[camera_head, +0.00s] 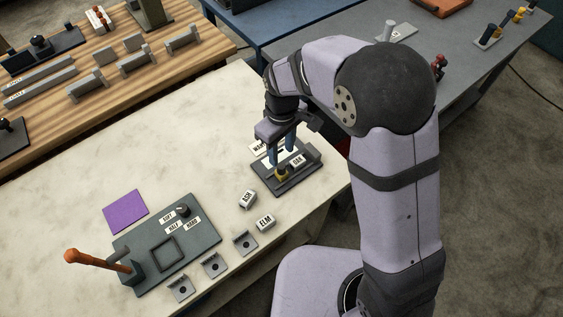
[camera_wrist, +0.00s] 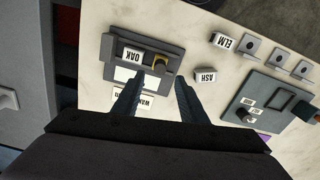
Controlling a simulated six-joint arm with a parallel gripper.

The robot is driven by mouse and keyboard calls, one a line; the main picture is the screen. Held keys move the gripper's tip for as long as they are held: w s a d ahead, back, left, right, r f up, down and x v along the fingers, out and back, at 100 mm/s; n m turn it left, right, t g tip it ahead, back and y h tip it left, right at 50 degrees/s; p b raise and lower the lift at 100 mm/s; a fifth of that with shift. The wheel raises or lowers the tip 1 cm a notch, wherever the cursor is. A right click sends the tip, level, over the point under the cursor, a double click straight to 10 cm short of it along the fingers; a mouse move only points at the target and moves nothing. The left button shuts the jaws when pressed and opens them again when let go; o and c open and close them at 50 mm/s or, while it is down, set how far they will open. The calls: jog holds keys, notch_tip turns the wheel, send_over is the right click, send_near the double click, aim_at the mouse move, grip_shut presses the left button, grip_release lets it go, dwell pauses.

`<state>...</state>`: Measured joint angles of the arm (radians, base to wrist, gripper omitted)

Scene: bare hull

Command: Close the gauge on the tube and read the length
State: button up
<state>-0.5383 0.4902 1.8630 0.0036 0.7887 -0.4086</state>
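A dark device (camera_head: 290,186), possibly the gauge, lies near the table's right edge. It carries a block labelled OAK (camera_head: 298,160) and a dark knob with a yellow collar (camera_head: 281,174). In the wrist view the device (camera_wrist: 110,50) also shows a white strip beside the OAK block (camera_wrist: 133,55) and the yellow-collared knob (camera_wrist: 160,66). My gripper (camera_head: 283,161) is over the device, its fingers apart with nothing seen between them. In the wrist view the fingertips (camera_wrist: 160,80) lie either side of the knob's near side; contact cannot be told. I cannot make out a tube or a reading.
Blocks labelled ASH (camera_head: 247,199) and ELM (camera_head: 265,222) stand left of the device. Several grey brackets (camera_head: 213,265), a dark panel with an orange-handled lever (camera_head: 190,262) and a purple square (camera_head: 126,211) lie farther left. The table's upper middle is clear.

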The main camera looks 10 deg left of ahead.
aim_at(281, 166)
jog(key=shift+f+p, duration=0.95)
jog(key=shift+f, duration=2.55)
